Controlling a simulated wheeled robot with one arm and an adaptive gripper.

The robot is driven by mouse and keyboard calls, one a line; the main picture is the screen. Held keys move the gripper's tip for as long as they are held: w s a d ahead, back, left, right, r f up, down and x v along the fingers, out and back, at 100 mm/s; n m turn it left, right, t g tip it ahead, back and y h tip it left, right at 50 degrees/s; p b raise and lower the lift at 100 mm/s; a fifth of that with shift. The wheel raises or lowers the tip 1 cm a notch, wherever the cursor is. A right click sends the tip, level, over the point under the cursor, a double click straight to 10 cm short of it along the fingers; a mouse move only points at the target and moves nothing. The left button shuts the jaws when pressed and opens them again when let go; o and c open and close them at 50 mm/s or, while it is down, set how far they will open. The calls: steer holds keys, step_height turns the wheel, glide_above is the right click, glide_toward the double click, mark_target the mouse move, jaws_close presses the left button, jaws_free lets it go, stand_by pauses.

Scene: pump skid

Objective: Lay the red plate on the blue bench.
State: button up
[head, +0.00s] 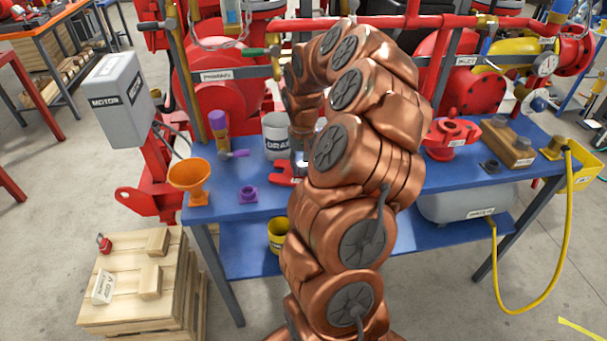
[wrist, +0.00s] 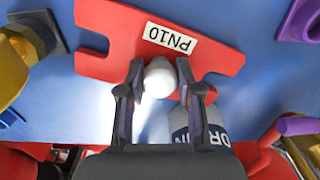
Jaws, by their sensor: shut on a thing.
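The red plate (wrist: 110,38), flat with notched ends and a white PN10 label, fills the upper middle of the wrist view. In the head view only a small part of the red plate (head: 281,174) shows left of my arm. My gripper (wrist: 162,85) is shut around a pale rounded knob (wrist: 159,76) at the plate's edge. The blue bench (head: 228,212) runs across the middle of the head view, and its top (wrist: 65,100) shows below the plate. I cannot tell whether the plate touches it. My arm hides much of the bench's middle.
A DRAIN container (head: 276,135) stands close behind the plate. An orange funnel (head: 189,175), a purple fitting (head: 248,194) and a purple-handled valve (head: 220,135) are to the left. A red flange part (head: 452,138) and a wooden block (head: 508,142) stand to the right.

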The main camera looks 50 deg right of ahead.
jaws_close()
steer(key=shift+s+r, duration=0.1)
stand_by(0.3)
